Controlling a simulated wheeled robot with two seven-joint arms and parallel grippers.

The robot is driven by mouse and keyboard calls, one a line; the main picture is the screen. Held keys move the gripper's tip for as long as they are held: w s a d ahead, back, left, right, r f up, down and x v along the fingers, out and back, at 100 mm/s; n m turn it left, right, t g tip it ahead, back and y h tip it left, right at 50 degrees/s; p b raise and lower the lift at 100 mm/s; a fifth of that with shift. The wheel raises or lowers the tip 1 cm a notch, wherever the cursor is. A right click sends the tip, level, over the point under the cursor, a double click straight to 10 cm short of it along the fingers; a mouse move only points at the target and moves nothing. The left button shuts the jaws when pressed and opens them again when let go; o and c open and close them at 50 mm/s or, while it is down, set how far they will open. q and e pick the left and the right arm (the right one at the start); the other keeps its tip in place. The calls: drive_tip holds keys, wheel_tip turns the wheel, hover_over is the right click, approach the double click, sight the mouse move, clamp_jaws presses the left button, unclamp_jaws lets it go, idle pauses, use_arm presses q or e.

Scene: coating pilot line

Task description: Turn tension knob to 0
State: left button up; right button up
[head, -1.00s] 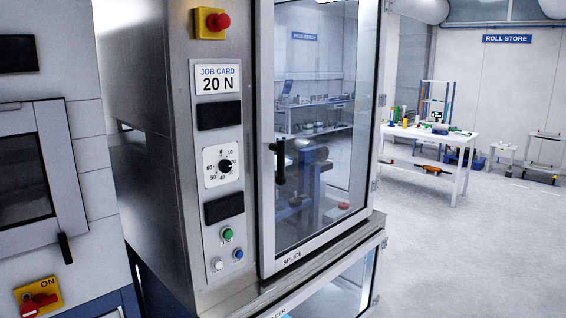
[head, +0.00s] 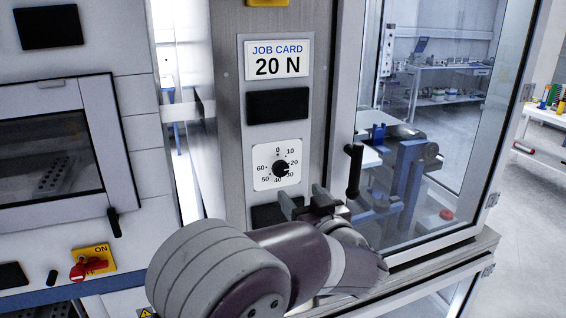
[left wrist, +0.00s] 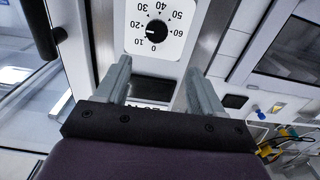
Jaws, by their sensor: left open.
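The tension knob (head: 280,168) is a round black knob on a white dial plate (head: 261,182) marked 0 to 60. In the head view its pointer faces right, near 20. The knob also shows in the left wrist view (left wrist: 157,31), upside down, with its white mark towards 20. My left gripper (head: 302,197) is open and empty, just below the dial in the head view. In the left wrist view its two fingers (left wrist: 160,70) stand apart, with the knob beyond their tips and not between them. My right gripper is not in view.
A job card (head: 278,60) reading 20 N sits above a dark display (head: 277,106). Another dark panel below the dial is partly hidden by my gripper. The glass door's black handle (head: 354,171) is close on the right. A red switch (head: 88,265) is at lower left.

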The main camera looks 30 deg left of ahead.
use_arm(q)
drive_tip(key=p, duration=0.2)
approach(282, 170)
drive_tip(key=x, duration=0.3)
drive_tip(key=p+x, duration=0.1)
drive_tip(key=x, duration=0.4)
drive_tip(key=shift+a+r, duration=0.15)
drive_tip(key=shift+r, duration=0.05)
drive_tip(key=shift+w+f, duration=0.1)
drive_tip(key=shift+w, duration=0.1)
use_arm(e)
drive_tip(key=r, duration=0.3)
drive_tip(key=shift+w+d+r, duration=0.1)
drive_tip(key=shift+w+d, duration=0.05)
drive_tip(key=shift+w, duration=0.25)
use_arm(q)
drive_tip(key=c, duration=1.1)
drive_tip(key=shift+o, duration=0.2)
